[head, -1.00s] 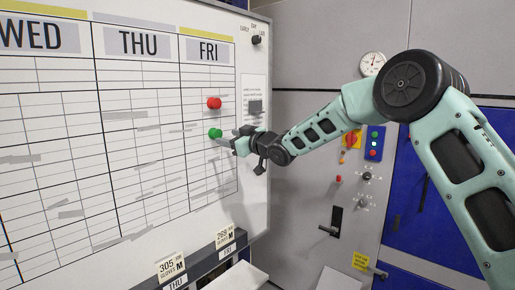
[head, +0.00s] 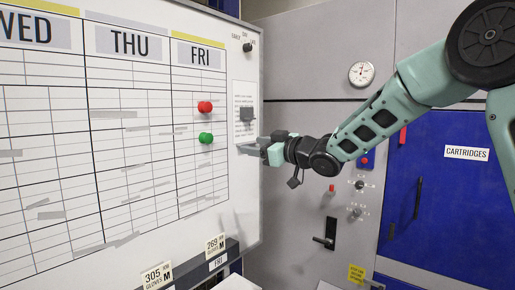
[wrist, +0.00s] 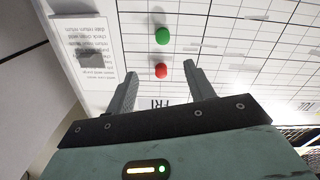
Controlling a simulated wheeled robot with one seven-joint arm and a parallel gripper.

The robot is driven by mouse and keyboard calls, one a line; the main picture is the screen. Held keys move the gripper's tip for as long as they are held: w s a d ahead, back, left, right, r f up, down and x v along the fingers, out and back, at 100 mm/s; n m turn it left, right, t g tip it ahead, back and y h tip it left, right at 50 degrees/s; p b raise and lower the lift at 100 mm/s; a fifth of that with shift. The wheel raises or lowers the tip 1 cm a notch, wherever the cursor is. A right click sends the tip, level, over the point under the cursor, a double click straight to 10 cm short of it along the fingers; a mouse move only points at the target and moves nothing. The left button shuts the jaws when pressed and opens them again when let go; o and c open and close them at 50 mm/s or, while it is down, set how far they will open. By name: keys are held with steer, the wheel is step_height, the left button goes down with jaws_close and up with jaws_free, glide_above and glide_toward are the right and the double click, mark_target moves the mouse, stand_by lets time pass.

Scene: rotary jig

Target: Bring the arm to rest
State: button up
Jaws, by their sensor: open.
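My gripper (head: 256,147) is in front of the right part of the whiteboard, beside the FRI column, with its fingers pointing left. In the wrist view my gripper (wrist: 158,88) is open, with nothing between its fingers. A red magnet (head: 205,107) and a green magnet (head: 206,138) are on the whiteboard (head: 150,190) in the FRI column, red above green. In the wrist view the red magnet (wrist: 161,71) and the green magnet (wrist: 162,36) appear beyond the fingertips, apart from them.
A printed notice (head: 243,100) and a selector knob (head: 247,47) are at the board's right side. Label holders (head: 216,245) run along its lower edge. A grey cabinet with a gauge (head: 361,74) and a blue CARTRIDGES door (head: 455,200) stand behind my arm.

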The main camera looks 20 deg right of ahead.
steer(key=s+a+f+m+g+h+b, duration=0.1)
steer(key=s+a+f+g+h, duration=0.2)
steer(key=s+a+f, duration=0.3)
steer(key=s+a+f+m+g+h, duration=0.1)
steer(key=s+a+f+g+h, duration=0.15)
steer(key=s+f, duration=0.6)
steer(key=s+f+g+h, duration=0.2)
steer(key=s+f+g, duration=0.2)
steer(key=s, duration=1.1)
steer(key=s+d+f+g+h+b, duration=0.1)
steer(key=s+f+g, duration=0.4)
steer(key=s, duration=1)
step_height(320, 180, down, 2)
steer(key=shift+s+d+f+h, duration=0.1)
steer(key=shift+s+d+h, duration=0.15)
steer(key=shift+h, duration=0.2)
steer(key=shift+w+g, duration=0.1)
steer(key=shift+g, duration=0.15)
steer(key=shift+c, duration=0.2)
stand_by(0.4)
